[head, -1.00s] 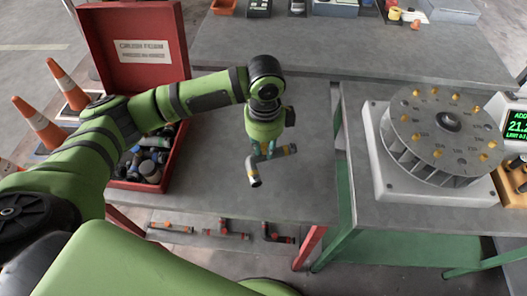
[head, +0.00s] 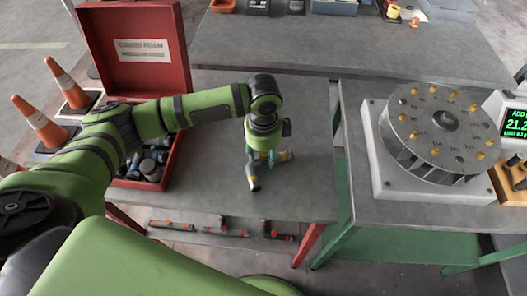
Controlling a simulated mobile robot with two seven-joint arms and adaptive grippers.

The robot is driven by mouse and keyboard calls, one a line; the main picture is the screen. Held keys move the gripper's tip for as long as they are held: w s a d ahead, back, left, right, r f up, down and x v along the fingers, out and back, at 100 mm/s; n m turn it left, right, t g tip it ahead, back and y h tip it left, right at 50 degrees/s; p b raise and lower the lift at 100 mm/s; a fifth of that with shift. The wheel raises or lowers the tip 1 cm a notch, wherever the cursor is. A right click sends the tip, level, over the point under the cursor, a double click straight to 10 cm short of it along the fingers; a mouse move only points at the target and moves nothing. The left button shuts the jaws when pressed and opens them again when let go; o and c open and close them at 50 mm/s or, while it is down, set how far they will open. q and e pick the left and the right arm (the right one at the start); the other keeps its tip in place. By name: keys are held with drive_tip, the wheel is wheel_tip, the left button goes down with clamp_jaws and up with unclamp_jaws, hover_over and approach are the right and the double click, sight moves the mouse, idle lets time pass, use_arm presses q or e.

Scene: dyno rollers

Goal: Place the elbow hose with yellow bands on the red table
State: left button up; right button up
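The elbow hose with yellow bands (head: 252,179) is a grey bent tube over the middle of the red-legged table (head: 215,181). One end points to the picture's bottom and the other to the right. My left gripper (head: 265,161) points down at the hose, its teal fingertips at the hose's bend. The fingers partly cover the hose, and I cannot tell whether they grip it or stand open around it. The hose is at or very near the tabletop; contact is not clear. My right gripper is not in view.
An open red case (head: 134,50) with several dark fittings stands left on the same table. Right, a green-legged table (head: 405,212) bears a round dial device (head: 440,125) and a green display (head: 515,122). Traffic cones (head: 40,122) stand far left. Several hoses lie below the table's front edge.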

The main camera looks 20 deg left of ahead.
use_arm(q)
wheel_tip(320, 180, up, 12)
drive_tip(key=b, duration=0.1)
drive_tip(key=shift+s+r, duration=0.15)
idle(0.4)
drive_tip(key=shift+d, duration=0.1)
